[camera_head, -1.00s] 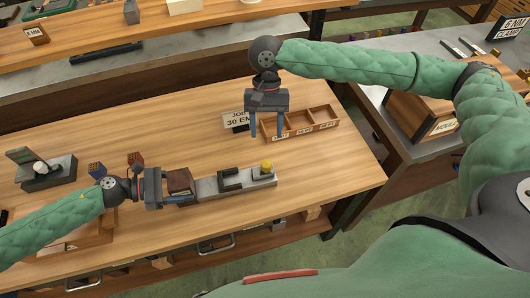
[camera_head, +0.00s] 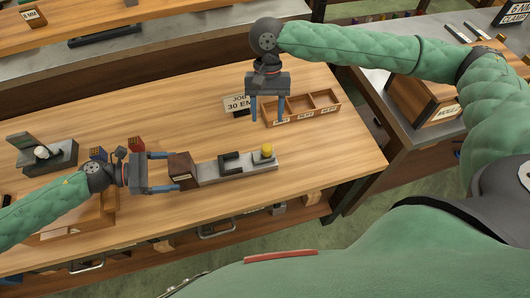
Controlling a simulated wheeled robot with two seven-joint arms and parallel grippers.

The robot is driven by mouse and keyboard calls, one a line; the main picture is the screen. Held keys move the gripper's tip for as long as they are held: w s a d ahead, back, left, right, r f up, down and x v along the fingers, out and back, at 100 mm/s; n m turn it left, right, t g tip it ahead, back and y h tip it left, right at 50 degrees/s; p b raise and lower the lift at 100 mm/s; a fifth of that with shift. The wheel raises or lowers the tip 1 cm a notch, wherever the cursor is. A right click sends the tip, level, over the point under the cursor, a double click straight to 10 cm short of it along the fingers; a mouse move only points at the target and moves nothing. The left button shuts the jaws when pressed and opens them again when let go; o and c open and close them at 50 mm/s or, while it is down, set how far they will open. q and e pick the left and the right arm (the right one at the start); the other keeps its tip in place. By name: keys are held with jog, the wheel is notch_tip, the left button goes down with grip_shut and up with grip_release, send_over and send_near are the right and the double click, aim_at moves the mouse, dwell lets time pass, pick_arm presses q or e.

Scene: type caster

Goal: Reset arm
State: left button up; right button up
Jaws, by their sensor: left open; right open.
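My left gripper (camera_head: 168,172) is open and points right, low over the wooden table (camera_head: 330,160). Its blue fingers end just left of a dark brown block (camera_head: 182,170) at the left end of a grey metal fixture (camera_head: 208,171); whether they touch it I cannot tell. My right gripper (camera_head: 267,121) is open and points down. Its fingers are empty, in front of the left part of a wooden compartment tray (camera_head: 327,110). A yellow piece (camera_head: 267,150) sits on the right end of the fixture.
A job card (camera_head: 237,104) stands beside the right gripper. A dark device (camera_head: 43,153) and small red and blue bins (camera_head: 135,145) are at the left. A wooden box (camera_head: 425,97) stands on the grey bench at right. The table's right part is clear.

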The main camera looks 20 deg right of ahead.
pick_arm(q)
jog(key=v, duration=0.7)
jog(key=shift+a, duration=0.35)
